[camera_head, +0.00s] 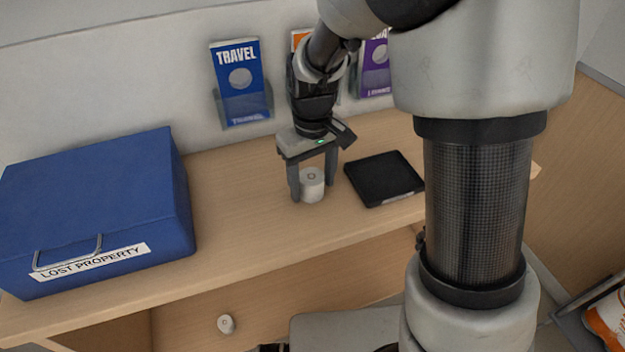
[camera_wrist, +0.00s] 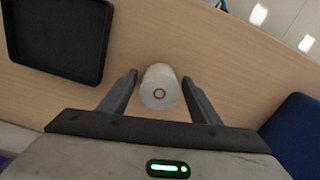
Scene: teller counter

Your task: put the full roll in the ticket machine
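A white paper roll (camera_head: 312,187) stands upright on the wooden counter, with a small core hole in its top. It also shows in the wrist view (camera_wrist: 159,88). My gripper (camera_head: 312,186) points down over it, with one finger on each side. In the wrist view my gripper (camera_wrist: 160,90) is open, with a gap between each finger and the roll. I cannot make out a ticket machine in either view.
A black tray (camera_head: 385,178) lies right of the roll. A blue lost property box (camera_head: 95,205) stands at the left. Leaflet holders (camera_head: 242,85) line the back wall. A small white round thing (camera_head: 226,323) shows below the counter edge. Counter between box and roll is clear.

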